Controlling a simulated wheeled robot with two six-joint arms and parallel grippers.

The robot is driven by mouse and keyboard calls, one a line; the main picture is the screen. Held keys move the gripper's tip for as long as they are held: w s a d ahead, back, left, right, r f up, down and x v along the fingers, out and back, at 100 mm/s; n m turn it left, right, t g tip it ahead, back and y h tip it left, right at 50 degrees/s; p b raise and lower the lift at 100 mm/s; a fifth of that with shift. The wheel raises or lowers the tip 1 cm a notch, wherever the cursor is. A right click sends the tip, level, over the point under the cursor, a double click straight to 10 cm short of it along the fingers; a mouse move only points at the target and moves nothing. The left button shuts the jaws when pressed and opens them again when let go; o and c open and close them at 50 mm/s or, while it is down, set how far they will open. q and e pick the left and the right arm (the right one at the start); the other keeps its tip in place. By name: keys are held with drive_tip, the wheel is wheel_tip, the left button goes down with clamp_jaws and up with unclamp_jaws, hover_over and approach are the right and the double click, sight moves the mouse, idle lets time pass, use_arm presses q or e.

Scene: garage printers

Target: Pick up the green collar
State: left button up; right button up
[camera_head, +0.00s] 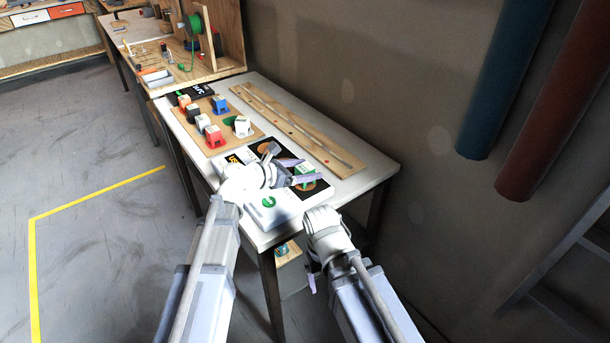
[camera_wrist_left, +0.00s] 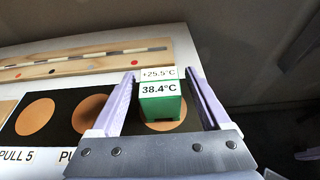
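The green collar (camera_head: 306,167) is a green block with a white top, and it stands on an orange disc of the black mat (camera_head: 285,150). In the left wrist view the green collar (camera_wrist_left: 161,104) shows temperature labels reading +25.5°C and 38.4°C. My left gripper (camera_head: 300,171) is open, with its pale purple fingers on either side of the collar. In the left wrist view the left gripper (camera_wrist_left: 160,78) shows gaps between fingers and block. My right gripper (camera_head: 312,278) hangs low by the table's front edge; its finger opening is not clear.
A wooden board (camera_head: 253,136) farther back on the white table (camera_head: 372,170) carries several red, blue, black and white-topped blocks. A wooden strip with a long rod (camera_head: 290,124) lies along the wall side. A white device with a green ring (camera_head: 269,201) sits at the front edge.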

sight(305, 167)
use_arm(q)
clamp_jaws()
idle(0.4)
drive_tip(key=shift+r, duration=0.1)
wheel_tip(305, 167, up, 10)
drive_tip(key=p, duration=1)
